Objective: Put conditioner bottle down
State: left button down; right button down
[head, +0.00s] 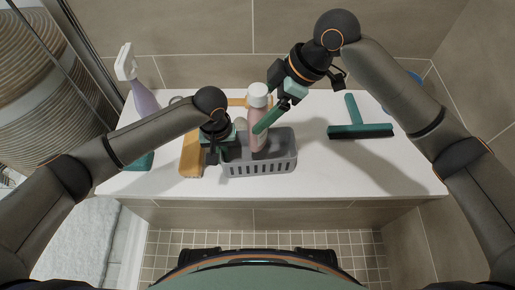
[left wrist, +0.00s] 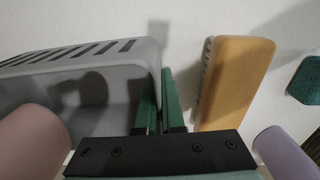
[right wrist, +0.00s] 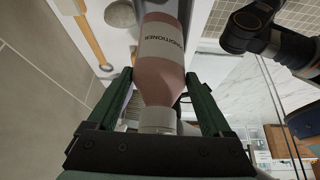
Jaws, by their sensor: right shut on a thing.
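The pink conditioner bottle (head: 257,135) with a white cap stands about upright, its lower part within the outline of the grey slotted caddy (head: 260,169). Whether its base touches the caddy floor is hidden. My right gripper (head: 265,123) is shut on the bottle; its label and cap show between the fingers in the right wrist view (right wrist: 160,75). My left gripper (head: 222,150) is low at the caddy's left end. In the left wrist view its green fingers (left wrist: 162,105) are close together at the caddy's end wall (left wrist: 152,55); whether they clamp it is unclear.
A wooden brush (head: 190,157) lies just left of the caddy. A purple spray bottle (head: 144,98) stands at the back left. A green squeegee (head: 360,131) lies on the right of the white ledge (head: 390,178). The ledge between caddy and squeegee is clear.

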aim_at(262, 134)
notch_tip(262, 134, down, 9)
jog(key=shift+r, duration=0.1)
dwell(0.3)
